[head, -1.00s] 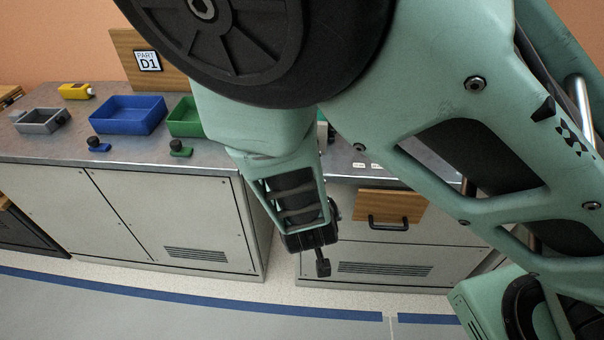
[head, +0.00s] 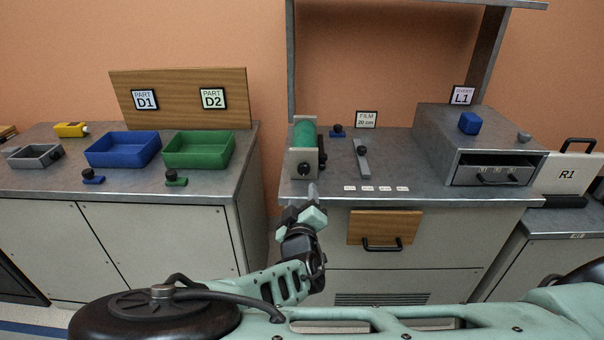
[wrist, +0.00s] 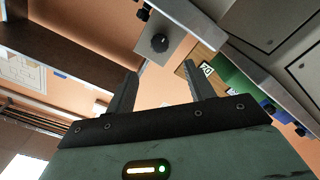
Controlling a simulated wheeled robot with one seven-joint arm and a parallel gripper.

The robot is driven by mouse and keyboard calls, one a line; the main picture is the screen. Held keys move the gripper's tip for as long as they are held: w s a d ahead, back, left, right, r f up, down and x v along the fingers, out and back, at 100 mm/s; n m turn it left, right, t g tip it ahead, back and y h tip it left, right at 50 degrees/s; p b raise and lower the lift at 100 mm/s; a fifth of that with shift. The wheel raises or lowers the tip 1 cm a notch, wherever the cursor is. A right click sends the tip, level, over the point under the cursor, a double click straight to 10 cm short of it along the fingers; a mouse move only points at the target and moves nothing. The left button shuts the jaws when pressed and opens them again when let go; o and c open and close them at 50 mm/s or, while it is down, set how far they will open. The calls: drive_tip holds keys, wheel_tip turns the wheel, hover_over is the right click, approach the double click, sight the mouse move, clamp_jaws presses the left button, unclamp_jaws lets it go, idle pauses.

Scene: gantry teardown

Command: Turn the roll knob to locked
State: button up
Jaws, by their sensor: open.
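The roll knob (wrist: 160,42) is a dark round knob on a square grey end plate in the wrist view. In the head view it is a small dark shape (head: 303,168) on the front plate of the green film roll's stand (head: 305,133). I cannot read whether it stands at locked. My gripper (wrist: 160,80) is open and empty, its two fingers apart, with the knob beyond their tips. In the head view my gripper (head: 313,194) is below and in front of the roll stand, near the bench's front edge, apart from the knob.
A grey slider (head: 362,160) and several small white labels (head: 376,188) lie right of the roll. A metal box (head: 480,140) with a drawer stands further right. A wooden drawer front (head: 384,228) is below. Blue (head: 122,150) and green (head: 199,150) bins stand left, across a gap.

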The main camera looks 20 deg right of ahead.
sight(303, 171)
drive_tip(key=p+x, duration=0.1)
drive_tip(key=x, duration=0.9)
drive_tip(key=shift+w, duration=0.15)
drive_tip(key=shift+f, duration=0.1)
drive_tip(key=c, duration=1)
